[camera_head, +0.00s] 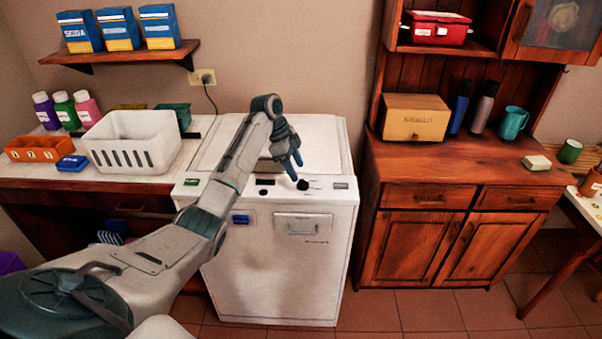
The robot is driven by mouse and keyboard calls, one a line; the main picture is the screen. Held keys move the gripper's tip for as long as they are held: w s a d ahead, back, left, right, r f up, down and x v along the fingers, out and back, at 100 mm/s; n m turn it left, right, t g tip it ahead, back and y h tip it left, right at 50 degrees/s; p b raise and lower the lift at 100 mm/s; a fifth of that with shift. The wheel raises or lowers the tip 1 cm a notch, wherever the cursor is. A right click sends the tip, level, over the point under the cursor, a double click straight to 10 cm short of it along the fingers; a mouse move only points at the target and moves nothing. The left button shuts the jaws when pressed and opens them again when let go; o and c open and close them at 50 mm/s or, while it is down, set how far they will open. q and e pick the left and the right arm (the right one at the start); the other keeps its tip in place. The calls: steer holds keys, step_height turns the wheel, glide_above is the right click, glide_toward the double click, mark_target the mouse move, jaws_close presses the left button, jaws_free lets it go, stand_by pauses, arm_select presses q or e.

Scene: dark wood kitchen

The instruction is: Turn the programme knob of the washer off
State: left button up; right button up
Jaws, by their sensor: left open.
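The white washer (270,270) stands against the back wall in the middle of the view. Its control strip runs along the top front edge. The dark round programme knob (303,185) is on that strip, right of the small dark display (265,182). My left gripper (295,172) reaches over the washer top with its fingers pointing down, just above and left of the knob. It is open and holds nothing. I cannot tell whether a fingertip touches the knob. The knob's pointer is too small to read. My right gripper is not in view.
A counter on the left holds a white basket (133,145), an orange box (42,148) and several bottles. A wooden cabinet (440,220) stands right of the washer. A shelf (120,54) with blue boxes hangs above left. The floor in front of the cabinet is clear.

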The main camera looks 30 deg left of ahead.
mark_target(302, 180)
arm_select(q)
steer(key=x, duration=0.4)
steer(key=shift+w+p, duration=0.2)
steer(key=shift+p, duration=0.15)
steer(key=shift+f, duration=0.25)
steer(key=shift+c, duration=0.6)
steer(key=c, duration=0.8)
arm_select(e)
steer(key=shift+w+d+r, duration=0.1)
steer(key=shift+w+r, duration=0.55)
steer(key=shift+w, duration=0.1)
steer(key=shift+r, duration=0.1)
